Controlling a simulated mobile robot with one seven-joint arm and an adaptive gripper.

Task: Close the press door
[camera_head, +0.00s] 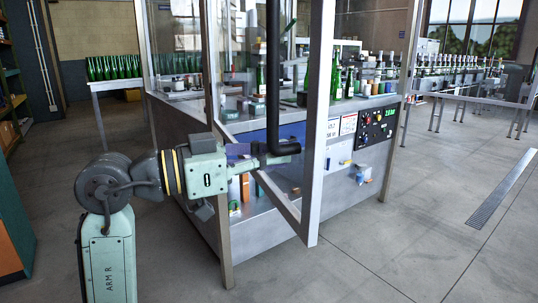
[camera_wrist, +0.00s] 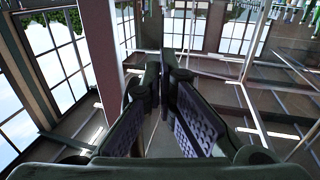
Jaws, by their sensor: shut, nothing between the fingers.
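The press door (camera_head: 319,130) is a clear panel in a grey metal frame. In the head view it stands open, swung out from the press cabinet (camera_head: 185,130), with its free upright edge towards the camera. A long black upright handle (camera_head: 272,75) runs down the door and bends to the right at its lower end. My gripper (camera_head: 252,163) is by the handle's lower end; contact cannot be told. In the wrist view my gripper (camera_wrist: 166,75) has its fingertips together, with nothing visible between them. A frame post (camera_wrist: 101,60) stands left of the fingers; I cannot tell whether it is the door's.
Green bottles (camera_head: 345,82) stand inside the press. A control panel (camera_head: 376,125) is on its front right. A table with green bottles (camera_head: 113,67) is at the back left, and a bottle line (camera_head: 455,63) at the back right. The floor (camera_head: 400,240) in front is clear.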

